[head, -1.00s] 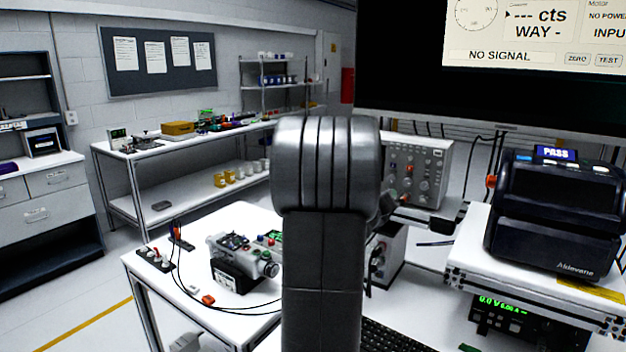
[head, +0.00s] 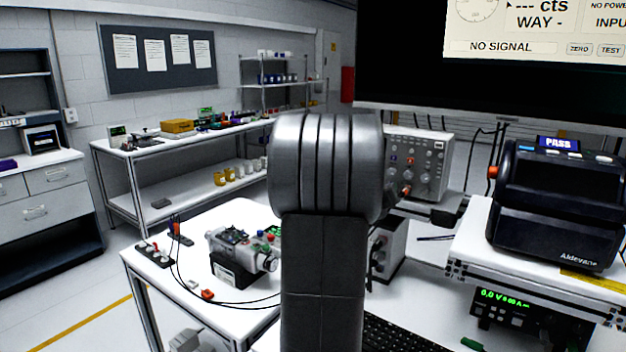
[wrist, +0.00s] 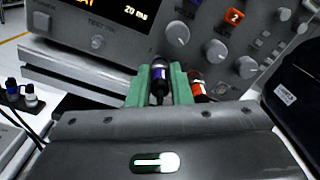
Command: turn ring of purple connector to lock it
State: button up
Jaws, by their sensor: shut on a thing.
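In the wrist view, my gripper (wrist: 159,82) has two green fingers, one on each side of a dark cylindrical connector with a purple band (wrist: 159,73). The fingers are closed on this purple connector, which points toward the front of a grey instrument. A red-orange connector with a pale band (wrist: 196,86) sits just right of the right finger. How far the purple connector's ring is turned cannot be told. In the head view my arm hides the gripper and the purple connector.
The grey instrument (wrist: 245,35) with several knobs is close ahead; it also shows in the head view (head: 420,160). A black device (head: 555,215) stands on the right bench. A motor unit (head: 240,255) with cables sits on the white table at left.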

jog(key=shift+m+b, duration=2.7)
jog(key=shift+b, duration=0.5)
jog(key=shift+m+b, duration=2.45)
jog(key=shift+m, duration=0.25)
dwell(0.5)
jog(key=o, duration=0.5)
jog(key=shift+o, duration=0.2)
jog(key=b+v, duration=0.2)
jog(key=v, duration=0.7)
dwell(0.5)
